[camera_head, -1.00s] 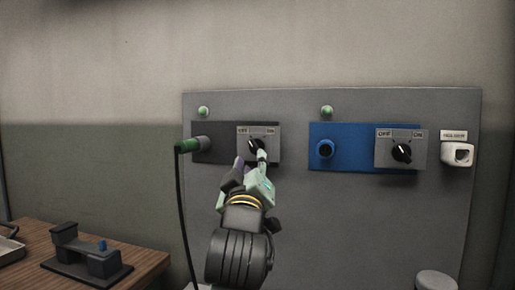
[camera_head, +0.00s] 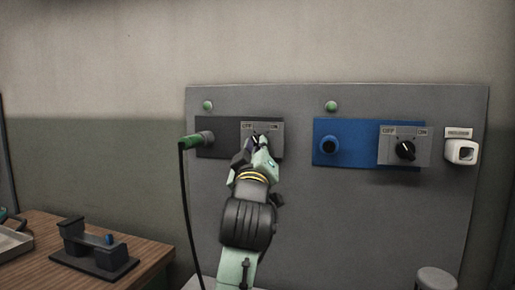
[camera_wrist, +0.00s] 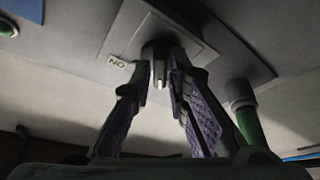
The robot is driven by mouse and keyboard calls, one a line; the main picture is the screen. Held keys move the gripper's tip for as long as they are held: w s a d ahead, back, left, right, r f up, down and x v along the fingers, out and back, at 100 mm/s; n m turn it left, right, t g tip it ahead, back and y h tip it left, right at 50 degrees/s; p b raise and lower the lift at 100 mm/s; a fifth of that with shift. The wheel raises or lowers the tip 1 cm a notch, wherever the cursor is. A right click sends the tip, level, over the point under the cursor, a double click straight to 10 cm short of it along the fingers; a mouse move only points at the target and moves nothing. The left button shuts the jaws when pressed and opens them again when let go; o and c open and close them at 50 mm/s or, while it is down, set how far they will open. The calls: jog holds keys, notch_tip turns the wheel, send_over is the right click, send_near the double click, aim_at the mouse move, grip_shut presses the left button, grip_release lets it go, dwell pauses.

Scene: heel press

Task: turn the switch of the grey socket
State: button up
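The grey socket (camera_head: 209,151) is at the left of the wall panel, with a green plug (camera_head: 190,142) and cable in it. Its switch, a dark knob (camera_wrist: 160,72) on a grey OFF/ON plate (camera_head: 276,148), is largely covered by my gripper (camera_head: 258,142) in the head view. In the wrist view my gripper (camera_wrist: 160,76) has its two fingers apart, one on each side of the knob. The knob's light mark shows between them. Whether the fingertips touch the knob I cannot tell. The knob's setting is not clear.
To the right is a blue socket (camera_head: 360,128) with its own OFF/ON switch (camera_head: 405,150). A white holder (camera_head: 461,150) is at the panel's right edge. Green lamps (camera_head: 208,105) sit above both sockets. A wooden table (camera_head: 40,262) with a dark fixture (camera_head: 95,250) stands at lower left.

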grip_shut()
jog(key=shift+m, duration=0.4)
jog(key=m+h, duration=0.1)
jog(key=m, duration=0.2)
jog(key=m+h+b, duration=0.1)
jog(key=m+h, duration=0.1)
jog(key=m, duration=0.1)
jog(key=m+h+b, duration=0.1)
jog(key=m, duration=0.1)
jog(key=shift+w+a+f+m+h, duration=0.15)
jog(key=shift+a+m+h, duration=0.1)
jog(key=shift+m+h, duration=0.15)
jog(key=m+h, duration=0.1)
jog(key=m, duration=0.1)
jog(key=m+g+h+b, duration=0.1)
jog(key=m, duration=0.2)
jog(key=shift+a+h, duration=0.1)
jog(key=shift+h, duration=0.2)
jog(key=shift+m+g+h+b, duration=0.25)
jog(key=shift+m+g+h, duration=0.25)
jog(key=shift+m, duration=0.9)
jog(key=shift+m+g+h+b, duration=0.2)
jog(key=shift+m+g+h, duration=0.3)
jog(key=shift+m, duration=0.9)
